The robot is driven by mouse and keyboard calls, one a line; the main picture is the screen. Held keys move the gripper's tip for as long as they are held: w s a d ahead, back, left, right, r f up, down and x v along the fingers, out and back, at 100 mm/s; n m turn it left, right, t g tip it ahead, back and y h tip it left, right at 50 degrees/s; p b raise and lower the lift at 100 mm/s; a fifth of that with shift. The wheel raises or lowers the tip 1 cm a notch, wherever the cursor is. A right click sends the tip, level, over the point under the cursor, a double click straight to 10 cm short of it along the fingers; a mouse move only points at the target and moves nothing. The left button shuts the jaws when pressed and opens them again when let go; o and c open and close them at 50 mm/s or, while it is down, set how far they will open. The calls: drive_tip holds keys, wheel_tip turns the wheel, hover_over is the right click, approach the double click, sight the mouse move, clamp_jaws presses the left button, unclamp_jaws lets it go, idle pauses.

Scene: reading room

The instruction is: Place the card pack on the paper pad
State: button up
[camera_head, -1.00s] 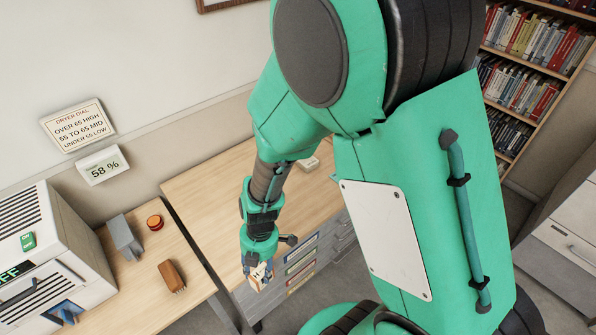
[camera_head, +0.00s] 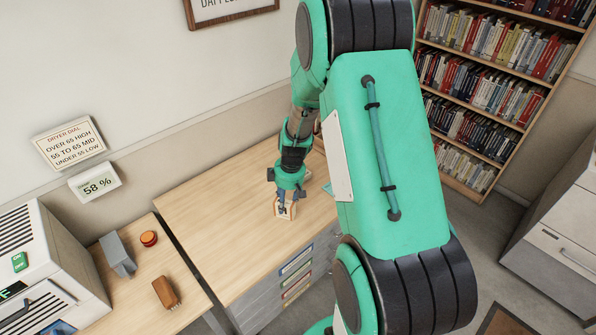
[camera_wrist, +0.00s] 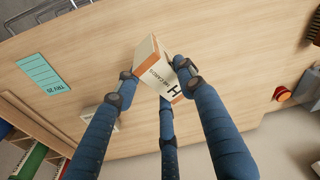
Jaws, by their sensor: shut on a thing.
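The card pack (camera_wrist: 153,70) is a white box with orange ends and black lettering. My gripper (camera_wrist: 160,84) is shut on it with blue fingers, and the pack looks tilted in the wrist view. In the head view the pack (camera_head: 285,211) is below my gripper (camera_head: 284,205), over the front part of the wooden desk; whether it touches the top I cannot tell. In the head view a teal edge (camera_head: 328,188) shows beside my arm, mostly hidden.
A small white block (camera_wrist: 91,114) is partly hidden behind a finger. The desk (camera_head: 215,210) is clear on its left. A side table holds a brush (camera_head: 167,292), a grey object (camera_head: 118,255) and an orange-red button (camera_head: 149,238). A bookcase (camera_head: 480,100) stands at the back right.

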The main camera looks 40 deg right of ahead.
drive_tip(key=w+d+m, duration=0.1)
drive_tip(key=d+m, duration=0.4)
drive_tip(key=d, duration=0.9)
drive_tip(key=shift+w+r+m+h, duration=0.15)
drive_tip(key=shift+r+m+h, duration=0.15)
drive_tip(key=shift+r+h, duration=0.1)
drive_tip(key=w+d+f, duration=0.1)
drive_tip(key=w+d, duration=0.8)
drive_tip(key=w, duration=0.4)
drive_tip(key=shift+f+b, duration=0.25)
drive_tip(key=shift+b, duration=0.2)
drive_tip(key=shift+f+b, duration=0.3)
drive_tip(key=shift+f, duration=1.45)
drive_tip(key=shift+f, duration=0.15)
